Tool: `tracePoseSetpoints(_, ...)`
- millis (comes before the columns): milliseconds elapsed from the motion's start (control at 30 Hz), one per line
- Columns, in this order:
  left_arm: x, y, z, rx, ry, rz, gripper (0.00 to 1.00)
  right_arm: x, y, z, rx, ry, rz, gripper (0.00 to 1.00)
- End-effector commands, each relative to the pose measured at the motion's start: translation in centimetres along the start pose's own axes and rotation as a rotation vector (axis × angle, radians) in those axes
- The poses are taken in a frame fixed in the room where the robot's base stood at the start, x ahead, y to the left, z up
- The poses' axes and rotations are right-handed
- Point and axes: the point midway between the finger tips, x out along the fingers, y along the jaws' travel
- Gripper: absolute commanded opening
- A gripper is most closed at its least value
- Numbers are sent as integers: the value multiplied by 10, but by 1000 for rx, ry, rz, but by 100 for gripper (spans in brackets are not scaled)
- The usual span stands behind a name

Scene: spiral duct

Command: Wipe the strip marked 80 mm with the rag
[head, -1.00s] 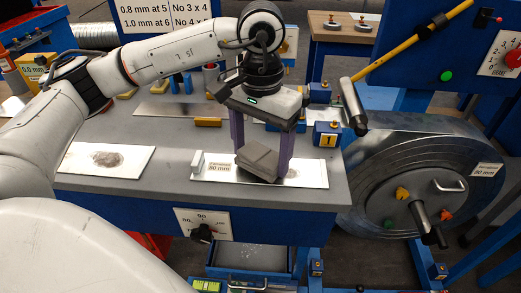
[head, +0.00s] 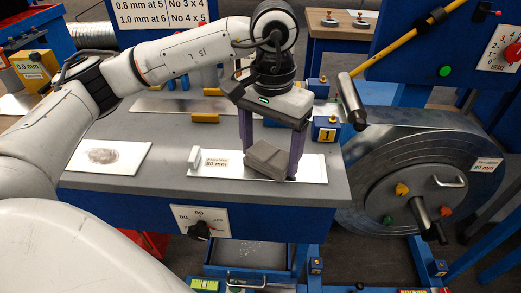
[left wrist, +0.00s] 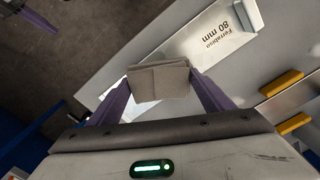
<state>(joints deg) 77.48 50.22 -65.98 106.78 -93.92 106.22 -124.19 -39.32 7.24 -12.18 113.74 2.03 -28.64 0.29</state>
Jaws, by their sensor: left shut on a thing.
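The strip marked 80 mm (head: 312,172) is a pale metal sheet along the front of the grey bench. Its label reads "Ferrabiso 80 mm" and also shows on the strip (left wrist: 215,45) in the left wrist view. My left gripper (head: 269,152) points down over the strip's right half, shut on a folded grey rag (head: 266,161). The rag (left wrist: 158,80) sits between the purple fingers in the left wrist view. It appears to be on or just above the strip, and it hides part of its surface. No dark smudge shows on the uncovered parts.
Another sheet with a dark smudge (head: 102,156) lies at the bench's left. A yellow-and-blue block marked 1 (head: 326,130) stands behind the strip's right end. A large spiral duct drum (head: 400,160) is at right.

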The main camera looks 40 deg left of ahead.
Motion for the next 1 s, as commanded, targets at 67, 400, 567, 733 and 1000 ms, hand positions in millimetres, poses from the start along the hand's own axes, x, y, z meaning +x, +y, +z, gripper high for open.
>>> tracePoseSetpoints(67, -1, 5, -3, 0, 0, 0, 56, 0, 0, 0, 0, 0, 0, 0)
tracePoseSetpoints(400, 0, 15, -8, 0, 0, -1, 56, 1, 0, 1, 0, 1, 0, 0)
tracePoseSetpoints(567, 2, 27, -16, 1, 0, -1, 56, 3, 0, 2, 0, 2, -1, 0)
tracePoseSetpoints(733, 2, 34, -19, -1, -1, -1, 56, 3, 0, 3, 0, 2, -1, 0)
tracePoseSetpoints(1000, 2, 47, -26, 1, -1, 0, 56, 3, 0, 3, 0, 3, -1, 0)
